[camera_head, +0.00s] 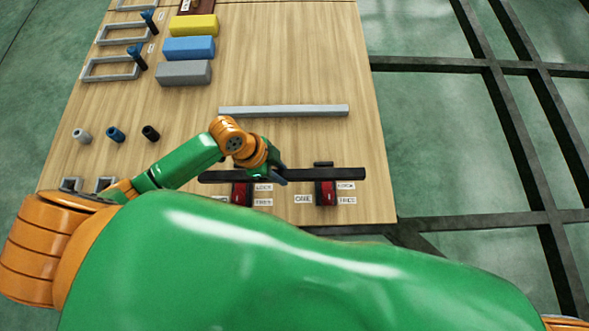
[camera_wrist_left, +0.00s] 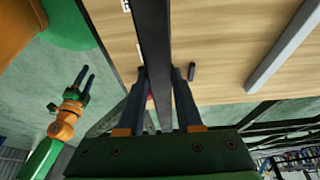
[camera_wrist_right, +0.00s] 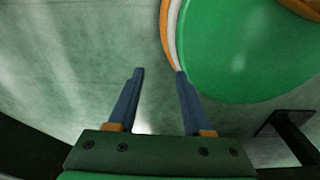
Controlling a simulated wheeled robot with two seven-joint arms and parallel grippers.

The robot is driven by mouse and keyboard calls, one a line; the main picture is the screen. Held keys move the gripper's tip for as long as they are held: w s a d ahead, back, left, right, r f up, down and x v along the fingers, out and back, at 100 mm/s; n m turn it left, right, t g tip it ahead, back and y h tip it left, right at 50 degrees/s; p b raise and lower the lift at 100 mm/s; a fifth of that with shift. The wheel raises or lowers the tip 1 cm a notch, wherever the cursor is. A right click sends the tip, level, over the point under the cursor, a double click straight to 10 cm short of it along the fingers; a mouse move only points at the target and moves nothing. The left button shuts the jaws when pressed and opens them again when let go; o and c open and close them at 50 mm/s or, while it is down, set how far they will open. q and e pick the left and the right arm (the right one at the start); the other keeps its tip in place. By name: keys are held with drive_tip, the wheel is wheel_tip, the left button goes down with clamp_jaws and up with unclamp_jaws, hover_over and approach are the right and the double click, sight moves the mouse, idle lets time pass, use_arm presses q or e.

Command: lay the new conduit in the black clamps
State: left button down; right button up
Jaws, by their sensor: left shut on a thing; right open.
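A long black conduit (camera_head: 330,174) lies level across two clamps with red parts, a left one (camera_head: 241,193) and a right one (camera_head: 326,193). I cannot tell whether it rests in them or hangs just above. My left gripper (camera_head: 277,174) is shut on the conduit between the clamps. In the left wrist view the conduit (camera_wrist_left: 155,45) runs between the two fingers (camera_wrist_left: 160,72). A grey bar (camera_head: 285,110) lies apart, farther back on the table. My right gripper (camera_wrist_right: 158,75) is open and empty, away from the table over the green floor.
The wooden table (camera_head: 300,60) has labels by the clamps. Yellow (camera_head: 193,26), blue (camera_head: 188,48) and grey (camera_head: 183,72) blocks stand at the back left, beside grey frames (camera_head: 110,69). Small cylinders (camera_head: 116,134) stand at the left. A dark floor frame (camera_head: 545,110) is at the right.

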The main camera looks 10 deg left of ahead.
use_arm(q)
drive_tip(key=w+f+b, duration=0.1)
drive_tip(key=f, duration=0.1)
drive_tip(key=w+d+f+b, duration=0.1)
drive_tip(key=w, duration=0.1)
drive_tip(key=w+f+b, duration=0.1)
drive_tip(key=f, duration=0.1)
drive_tip(key=shift+w+d+f, duration=0.3)
drive_tip(key=shift+w+f, duration=0.05)
drive_tip(key=shift+w, duration=0.05)
drive_tip(key=shift+w+f, duration=0.15)
drive_tip(key=shift+f, duration=0.05)
drive_tip(key=f+b, duration=0.1)
drive_tip(key=f, duration=0.2)
drive_tip(key=shift+w+b, duration=0.2)
drive_tip(key=shift+b, duration=0.15)
drive_tip(key=shift+f, duration=0.2)
drive_tip(key=shift+r, duration=0.1)
use_arm(e)
wheel_tip(320, 180, down, 6)
drive_tip(key=w+d, duration=0.2)
drive_tip(key=shift+w+r+t, duration=0.2)
drive_tip(key=shift+t, duration=0.1)
use_arm(q)
drive_tip(key=c, duration=0.6)
unclamp_jaws()
use_arm(e)
drive_tip(key=shift+s+d, duration=0.1)
drive_tip(key=shift+s, duration=0.1)
